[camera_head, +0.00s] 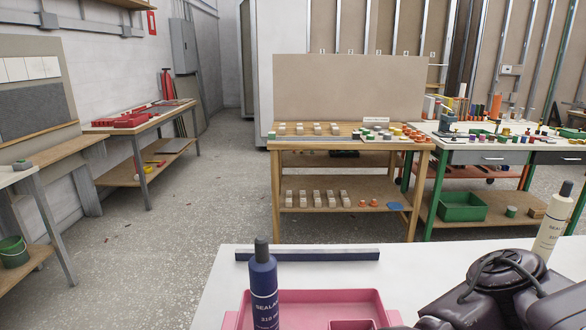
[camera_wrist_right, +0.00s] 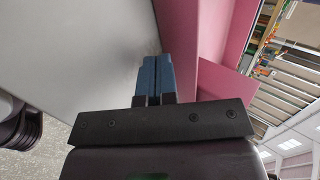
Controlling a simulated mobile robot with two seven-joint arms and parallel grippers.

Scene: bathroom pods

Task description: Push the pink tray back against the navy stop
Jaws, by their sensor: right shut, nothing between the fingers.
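The pink tray (camera_head: 320,300) sits on the white table at the bottom of the head view, its near part cut off by the frame. The navy stop (camera_head: 307,255) is a long low bar lying beyond it, with a strip of white tabletop between them. A navy sealant bottle (camera_head: 264,285) stands upright at the tray's left part. In the wrist view my right gripper (camera_wrist_right: 151,62) is shut and empty, its blue fingertips close beside the pink tray wall (camera_wrist_right: 190,30); I cannot tell if they touch. My left gripper is not in view.
A cream sealant bottle (camera_head: 552,225) stands on the right of the white table (camera_head: 220,290), beyond my dark right arm. A smaller pink compartment (camera_head: 352,324) shows inside the tray. Workbenches with small parts (camera_head: 350,140) stand farther back, across open floor.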

